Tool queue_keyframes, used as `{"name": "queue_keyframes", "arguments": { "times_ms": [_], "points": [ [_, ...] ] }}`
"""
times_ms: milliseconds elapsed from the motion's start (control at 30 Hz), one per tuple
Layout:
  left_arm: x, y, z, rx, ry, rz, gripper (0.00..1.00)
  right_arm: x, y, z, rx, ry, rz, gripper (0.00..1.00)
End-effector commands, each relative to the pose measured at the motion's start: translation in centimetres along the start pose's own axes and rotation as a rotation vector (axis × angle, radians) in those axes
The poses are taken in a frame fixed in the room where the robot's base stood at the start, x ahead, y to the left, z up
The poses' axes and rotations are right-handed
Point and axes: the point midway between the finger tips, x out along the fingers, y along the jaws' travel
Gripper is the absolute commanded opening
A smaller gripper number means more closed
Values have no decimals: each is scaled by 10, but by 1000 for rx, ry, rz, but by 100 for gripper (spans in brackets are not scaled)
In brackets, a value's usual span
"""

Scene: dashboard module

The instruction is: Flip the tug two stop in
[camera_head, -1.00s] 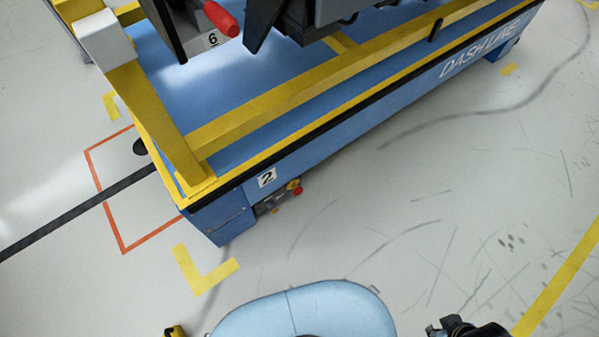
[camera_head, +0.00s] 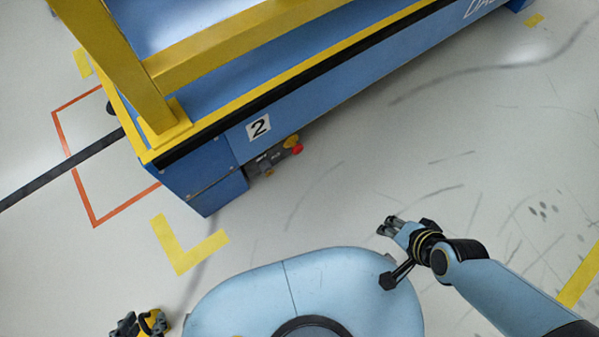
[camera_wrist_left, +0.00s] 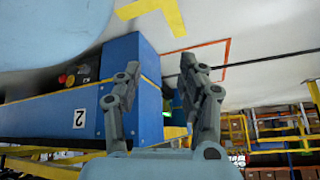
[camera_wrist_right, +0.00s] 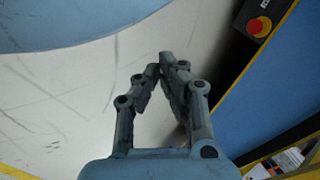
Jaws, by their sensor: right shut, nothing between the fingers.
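The blue tug end (camera_head: 205,185) with the white number 2 plate (camera_head: 258,128) is at the left in the head view. Beside it, low on the side, sits a red button (camera_head: 297,150) with yellow behind it. The button also shows in the left wrist view (camera_wrist_left: 63,79). My left gripper (camera_head: 140,324) is open and empty, near the bottom edge. My right gripper (camera_head: 388,227) is shut and empty, apart from the tug, over the floor.
A yellow frame (camera_head: 112,62) rises above the blue cart. An orange floor outline (camera_head: 84,190) and yellow corner mark (camera_head: 185,247) lie left of and below the tug. The floor (camera_head: 340,190) between the cart and my right arm is clear.

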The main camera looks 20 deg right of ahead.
Motion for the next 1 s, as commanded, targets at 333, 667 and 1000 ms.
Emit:
{"name": "queue_keyframes", "arguments": {
  "times_ms": [333,667,1000],
  "points": [
    [5,18,-78,6,308,17,40,115,-103,3,1467,-232,-228,0],
    [-12,19,-112,5,394,18,40,121,-138,-5,1804,-356,-266,0],
    [-12,19,-117,7,424,18,40,125,-138,-5,1799,-353,-265,0]
  ]
}}
